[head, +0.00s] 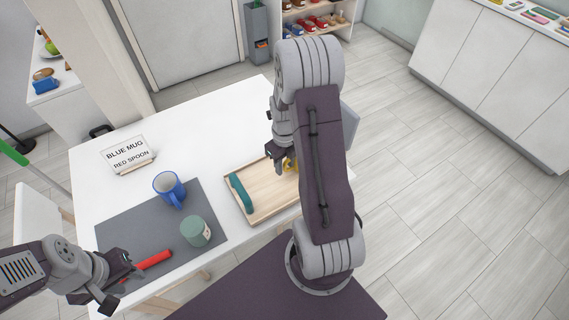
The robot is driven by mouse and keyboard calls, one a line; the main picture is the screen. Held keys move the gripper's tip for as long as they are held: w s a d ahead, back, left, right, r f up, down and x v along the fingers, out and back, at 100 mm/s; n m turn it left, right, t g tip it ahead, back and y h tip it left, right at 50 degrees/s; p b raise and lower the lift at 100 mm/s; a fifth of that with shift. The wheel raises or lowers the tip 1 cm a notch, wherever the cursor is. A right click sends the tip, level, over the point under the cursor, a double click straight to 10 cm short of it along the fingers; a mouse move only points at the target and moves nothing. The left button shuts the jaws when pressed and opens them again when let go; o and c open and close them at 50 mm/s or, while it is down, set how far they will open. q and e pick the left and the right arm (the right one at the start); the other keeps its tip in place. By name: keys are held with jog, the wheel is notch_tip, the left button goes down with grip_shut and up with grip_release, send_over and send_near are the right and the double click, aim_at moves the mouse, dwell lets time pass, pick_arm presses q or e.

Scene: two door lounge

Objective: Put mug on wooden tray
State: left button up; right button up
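A blue mug (168,190) stands upright on the grey mat (122,228) on the white table. A green cup-like item (195,232) is on the mat nearer to me. The wooden tray (262,204) is to the right of the mat, with a teal curved piece (240,193) at its left side. My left gripper (128,277) is at the near left of the mat, by the end of a red item (154,259); its grip is unclear. My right gripper (280,157) is over the tray's far part, beside a small yellow thing (290,165), partly hidden by my arm.
A sign (128,153) reading "BLUE MUG RED SPOON" stands at the table's far left. My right arm hides the tray's right side. A white chair (35,215) is at the left.

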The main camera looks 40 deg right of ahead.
jog(key=shift+r, duration=0.3)
notch_tip(320, 180, up, 12)
jog(key=p, duration=0.2)
jog(key=s+a+n, duration=0.2)
jog(key=a+n, duration=0.3)
jog(key=n, duration=0.6)
jog(key=s+a+f+n+p, duration=0.1)
jog(key=s+a+n, duration=0.2)
jog(key=n, duration=0.9)
jog(key=s+a+n+t, duration=0.1)
jog(key=s+a+n, duration=0.1)
jog(key=a+n, duration=0.5)
jog(key=shift+s+f+n+p, duration=0.25)
jog(key=shift+s+n+p, duration=0.05)
jog(key=shift+n, duration=2.1)
